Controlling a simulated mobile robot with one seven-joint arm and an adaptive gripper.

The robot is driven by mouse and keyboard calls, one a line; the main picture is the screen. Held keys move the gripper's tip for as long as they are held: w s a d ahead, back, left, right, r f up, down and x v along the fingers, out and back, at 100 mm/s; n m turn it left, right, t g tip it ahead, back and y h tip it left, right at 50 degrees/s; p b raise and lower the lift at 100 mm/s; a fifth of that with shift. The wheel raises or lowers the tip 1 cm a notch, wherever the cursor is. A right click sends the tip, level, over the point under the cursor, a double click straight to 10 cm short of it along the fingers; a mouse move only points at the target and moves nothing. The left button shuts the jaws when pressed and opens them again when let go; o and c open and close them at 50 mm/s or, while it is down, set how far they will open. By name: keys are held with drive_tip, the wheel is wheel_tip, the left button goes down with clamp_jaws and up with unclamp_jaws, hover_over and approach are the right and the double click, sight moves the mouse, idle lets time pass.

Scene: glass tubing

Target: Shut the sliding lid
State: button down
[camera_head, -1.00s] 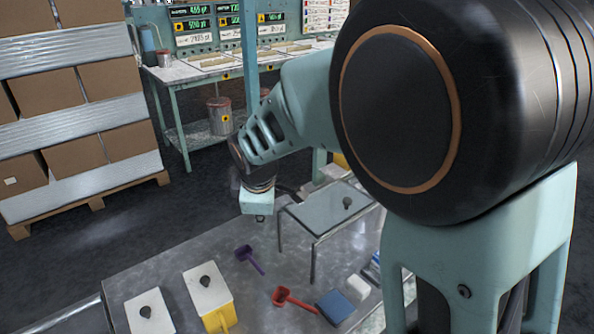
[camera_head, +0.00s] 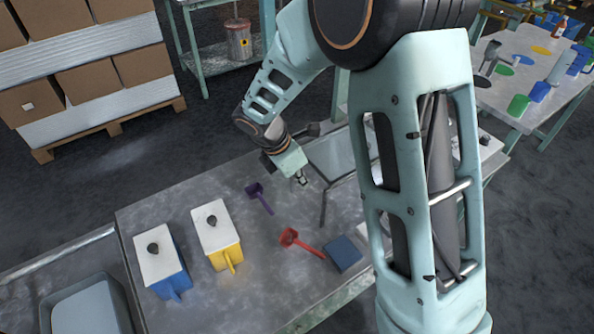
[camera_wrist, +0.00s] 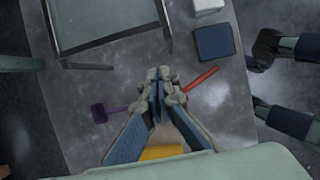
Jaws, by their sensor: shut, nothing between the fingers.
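A blue box (camera_head: 176,275) and a yellow box (camera_head: 227,258) stand at the left of the metal bench, each with a white top bearing a dark knob. A grey flat-topped stand (camera_head: 333,155) on thin legs is at the back, partly hidden by my arm; it also shows in the wrist view (camera_wrist: 105,45). I cannot tell which of these has the sliding lid. My gripper (camera_head: 301,181) is shut and empty, above the bench by the stand's front left edge. In the wrist view its fingertips (camera_wrist: 160,75) are together, apart from any object.
A purple scoop (camera_head: 259,198) and a red scoop (camera_head: 300,243) lie on the bench near my gripper. A blue block (camera_head: 342,253) is right of the red scoop. A grey tray (camera_head: 88,306) is at the lower left. The bench behind the boxes is clear.

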drive_tip(key=w+d, duration=0.1)
drive_tip(key=w+d+f, duration=0.1)
drive_tip(key=d+f, duration=0.1)
drive_tip(key=d, duration=0.1)
drive_tip(key=shift+w+f+p, duration=0.2)
drive_tip(key=shift+w+p, duration=0.15)
drive_tip(key=shift+w, duration=0.05)
drive_tip(key=shift+d, duration=0.15)
drive_tip(key=w+d+p, duration=0.2)
drive_tip(key=w+d, duration=0.2)
drive_tip(key=d, duration=0.2)
drive_tip(key=w+d+p, duration=0.2)
drive_tip(key=w+d, duration=0.3)
drive_tip(key=d, duration=0.2)
drive_tip(key=w+d+p, duration=0.2)
drive_tip(key=w+d, duration=0.2)
drive_tip(key=d, duration=0.3)
drive_tip(key=shift+w+d+p, duration=0.2)
drive_tip(key=shift+w+p, duration=0.15)
drive_tip(key=shift+w, duration=0.05)
